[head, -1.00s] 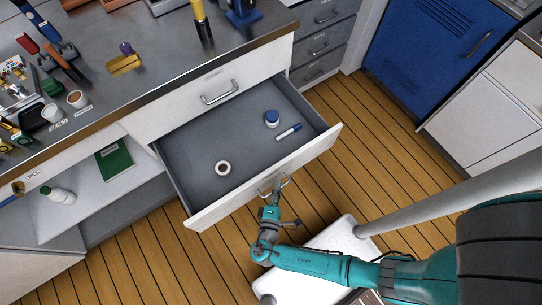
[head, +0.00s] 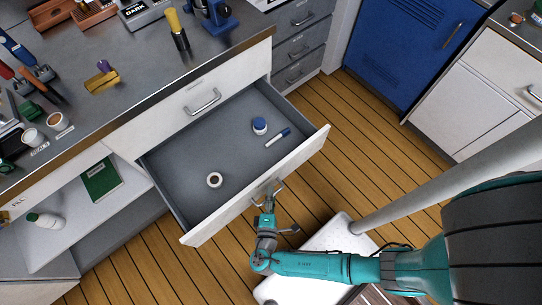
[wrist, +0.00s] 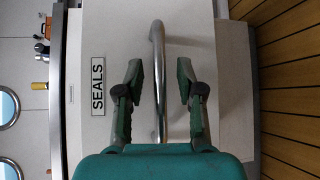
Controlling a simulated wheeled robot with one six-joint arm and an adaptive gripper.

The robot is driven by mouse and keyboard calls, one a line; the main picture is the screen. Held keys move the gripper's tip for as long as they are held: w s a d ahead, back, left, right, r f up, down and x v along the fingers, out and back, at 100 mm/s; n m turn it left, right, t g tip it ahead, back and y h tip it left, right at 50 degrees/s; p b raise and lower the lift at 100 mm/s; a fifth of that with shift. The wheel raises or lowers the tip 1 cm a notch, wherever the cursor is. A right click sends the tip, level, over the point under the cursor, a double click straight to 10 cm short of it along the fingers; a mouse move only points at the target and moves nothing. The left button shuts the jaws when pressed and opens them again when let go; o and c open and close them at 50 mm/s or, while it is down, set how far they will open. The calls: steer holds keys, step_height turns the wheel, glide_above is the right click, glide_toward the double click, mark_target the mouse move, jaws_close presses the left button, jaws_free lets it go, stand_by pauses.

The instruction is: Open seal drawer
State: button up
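The seal drawer (head: 210,150) is pulled well out from under the counter in the head view. Its white front (wrist: 100,30) carries a label reading SEALS in the wrist view. The metal bar handle (wrist: 158,70) runs upright there, between the two fingers of my gripper (wrist: 160,82). The fingers are open, one on each side of the bar, with gaps showing. In the head view my gripper (head: 268,200) is at the drawer's front, by the handle. Inside the drawer are a small white ring-like item (head: 214,180), a blue-lidded jar (head: 260,126) and a blue-and-white marker (head: 278,136).
A shut drawer with a handle (head: 203,102) is above the open one. A shelf at left holds a green book (head: 101,180) and a white bottle (head: 46,219). Wooden floor (head: 345,155) lies clear before the blue locker (head: 400,50).

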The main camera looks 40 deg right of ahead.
steer(key=shift+a, duration=0.1)
steer(key=v, duration=0.7)
steer(key=shift+s, duration=0.2)
stand_by(0.6)
